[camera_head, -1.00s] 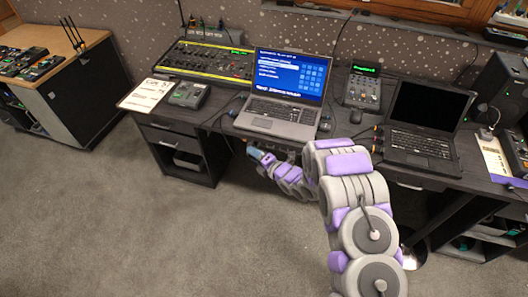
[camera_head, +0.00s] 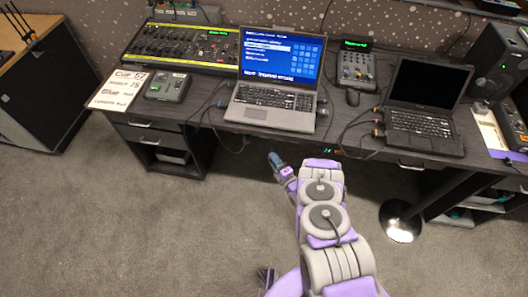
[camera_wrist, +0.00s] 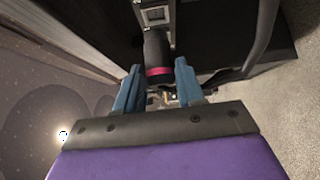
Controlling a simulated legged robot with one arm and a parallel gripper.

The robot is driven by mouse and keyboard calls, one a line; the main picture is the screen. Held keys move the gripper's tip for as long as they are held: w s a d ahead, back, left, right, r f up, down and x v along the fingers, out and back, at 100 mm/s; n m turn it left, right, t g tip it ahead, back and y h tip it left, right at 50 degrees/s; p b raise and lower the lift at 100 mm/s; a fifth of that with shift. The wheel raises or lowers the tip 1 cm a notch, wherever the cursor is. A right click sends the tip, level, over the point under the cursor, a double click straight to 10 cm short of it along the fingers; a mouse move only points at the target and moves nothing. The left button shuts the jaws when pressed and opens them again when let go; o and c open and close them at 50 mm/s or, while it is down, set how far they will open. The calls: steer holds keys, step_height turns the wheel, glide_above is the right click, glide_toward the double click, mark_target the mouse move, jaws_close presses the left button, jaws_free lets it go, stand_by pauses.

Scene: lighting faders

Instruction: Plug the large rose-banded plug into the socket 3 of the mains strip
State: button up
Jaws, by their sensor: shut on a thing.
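My gripper (camera_wrist: 157,66) shows in the wrist view with its two blue fingers shut on the dark plug (camera_wrist: 156,46), which has a rose band (camera_wrist: 159,71) near the fingers. The plug points away from the palm. Just beyond its far end is a light-framed socket on what looks like the mains strip (camera_wrist: 155,14). I cannot tell its number or whether plug and strip touch. In the head view my gripper (camera_head: 275,159) is in front of and below the desk's front edge; the plug and strip cannot be made out there.
The dark desk (camera_head: 222,126) carries an open laptop (camera_head: 272,95), a second laptop (camera_head: 420,120), a lighting console (camera_head: 190,45), and a small mixer (camera_head: 355,70). Cables hang near its front edge. A drawer unit (camera_head: 158,145) stands left of my gripper.

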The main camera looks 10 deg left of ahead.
steer(key=w+d+b, duration=0.2)
steer(key=w, duration=0.4)
steer(key=shift+d, duration=0.3)
stand_by(1.1)
steer(key=shift+a, duration=0.3)
steer(key=shift+d, duration=0.3)
